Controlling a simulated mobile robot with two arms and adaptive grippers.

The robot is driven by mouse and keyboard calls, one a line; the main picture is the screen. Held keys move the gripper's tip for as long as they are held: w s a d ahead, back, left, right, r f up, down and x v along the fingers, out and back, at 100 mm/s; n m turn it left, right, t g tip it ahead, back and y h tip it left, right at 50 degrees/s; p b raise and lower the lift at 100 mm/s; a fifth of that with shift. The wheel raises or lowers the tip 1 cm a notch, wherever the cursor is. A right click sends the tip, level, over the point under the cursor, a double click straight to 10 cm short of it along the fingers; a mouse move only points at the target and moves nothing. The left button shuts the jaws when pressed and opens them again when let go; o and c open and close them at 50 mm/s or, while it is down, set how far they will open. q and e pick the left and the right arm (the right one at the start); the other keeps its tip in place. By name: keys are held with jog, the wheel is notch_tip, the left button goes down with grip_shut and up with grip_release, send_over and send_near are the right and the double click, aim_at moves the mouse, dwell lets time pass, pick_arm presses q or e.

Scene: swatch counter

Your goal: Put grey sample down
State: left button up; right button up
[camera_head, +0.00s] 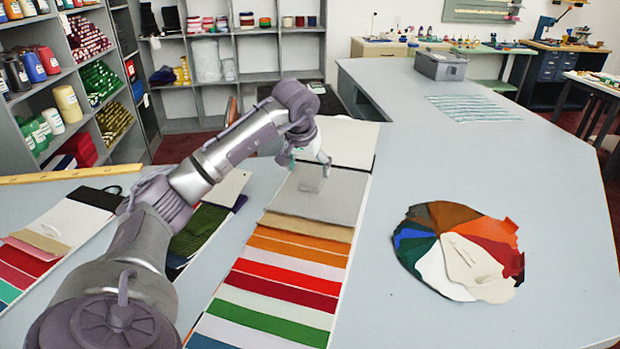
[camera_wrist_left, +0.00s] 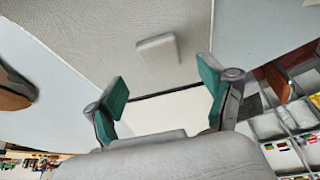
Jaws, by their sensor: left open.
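The grey sample (camera_head: 330,205) lies flat on the long swatch card (camera_head: 366,190), above the tan and orange strips. A small pale tab (camera_head: 311,184) sits on its upper part; the tab (camera_wrist_left: 158,48) also shows in the left wrist view on the grey sample (camera_wrist_left: 95,30). My left gripper (camera_head: 308,158) is at the far end of the sample. In the left wrist view the teal-padded fingers (camera_wrist_left: 163,92) are wide apart with nothing between them, and the tab is beyond them. My right gripper is not in view.
A round fan of coloured swatches (camera_head: 445,225) lies on the counter (camera_head: 500,325) at right. Other swatch cards (camera_head: 75,225) and a wooden ruler (camera_head: 60,176) lie at left. A grey bin (camera_head: 440,66) stands at the back. The counter between card and fan is clear.

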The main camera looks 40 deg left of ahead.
pick_arm(q)
jog(key=v, duration=0.6)
jog(key=shift+s+r, duration=0.2)
jog(key=shift+r, duration=0.2)
jog(key=shift+d, duration=0.1)
